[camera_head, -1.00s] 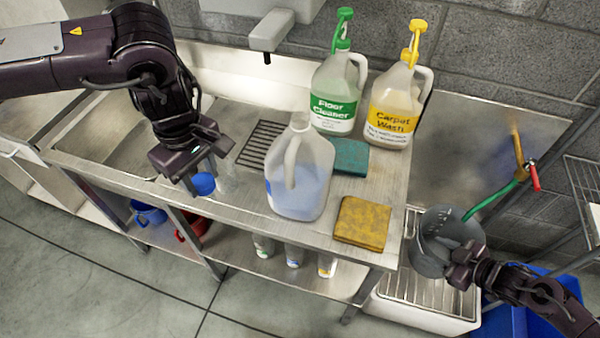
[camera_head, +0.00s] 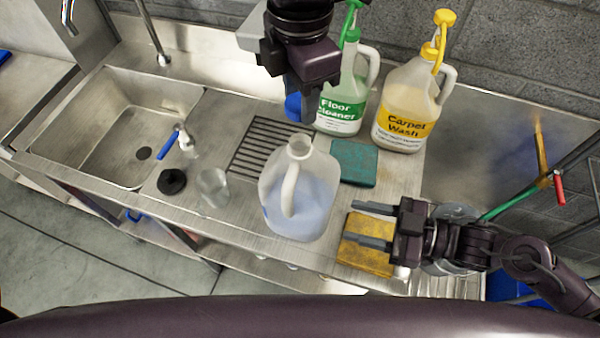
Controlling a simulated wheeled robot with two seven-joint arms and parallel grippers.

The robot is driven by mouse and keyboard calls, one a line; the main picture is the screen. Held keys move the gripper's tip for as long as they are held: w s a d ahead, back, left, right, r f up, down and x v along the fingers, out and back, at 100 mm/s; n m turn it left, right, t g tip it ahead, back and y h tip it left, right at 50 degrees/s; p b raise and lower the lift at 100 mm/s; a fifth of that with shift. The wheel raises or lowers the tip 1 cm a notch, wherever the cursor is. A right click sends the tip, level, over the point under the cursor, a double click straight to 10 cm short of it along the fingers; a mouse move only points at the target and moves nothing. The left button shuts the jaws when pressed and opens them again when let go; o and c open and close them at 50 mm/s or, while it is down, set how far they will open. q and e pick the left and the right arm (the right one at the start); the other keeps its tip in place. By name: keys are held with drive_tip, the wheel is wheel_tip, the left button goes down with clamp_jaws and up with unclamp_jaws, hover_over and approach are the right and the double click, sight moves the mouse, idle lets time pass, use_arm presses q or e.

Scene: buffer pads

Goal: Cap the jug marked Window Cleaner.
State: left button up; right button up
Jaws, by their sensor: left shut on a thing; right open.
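An uncapped clear jug (camera_head: 298,195) with blue liquid stands on the steel counter. Its open neck (camera_head: 300,146) points up, and no label shows on its visible side. My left gripper (camera_head: 306,112) comes down from above, behind and above the neck in the picture. It is shut on a blue cap (camera_head: 293,106), which is partly hidden by the gripper and apart from the jug. My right gripper (camera_head: 373,225) is open and empty, its fingers pointing left over the yellow pad (camera_head: 362,258), right of the jug.
Jugs marked Floor Cleaner (camera_head: 340,112) and Carpet Wash (camera_head: 405,112) stand behind. A teal pad (camera_head: 354,163) lies right of the jug. A clear cup (camera_head: 213,188), a black stopper (camera_head: 171,181) and a sink (camera_head: 110,130) are left. A drain grate (camera_head: 262,148) lies behind-left.

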sight(294, 209)
drive_tip(key=x, duration=1.1)
drive_tip(key=shift+s+a, duration=0.2)
drive_tip(key=shift+a, duration=0.3)
clamp_jaws()
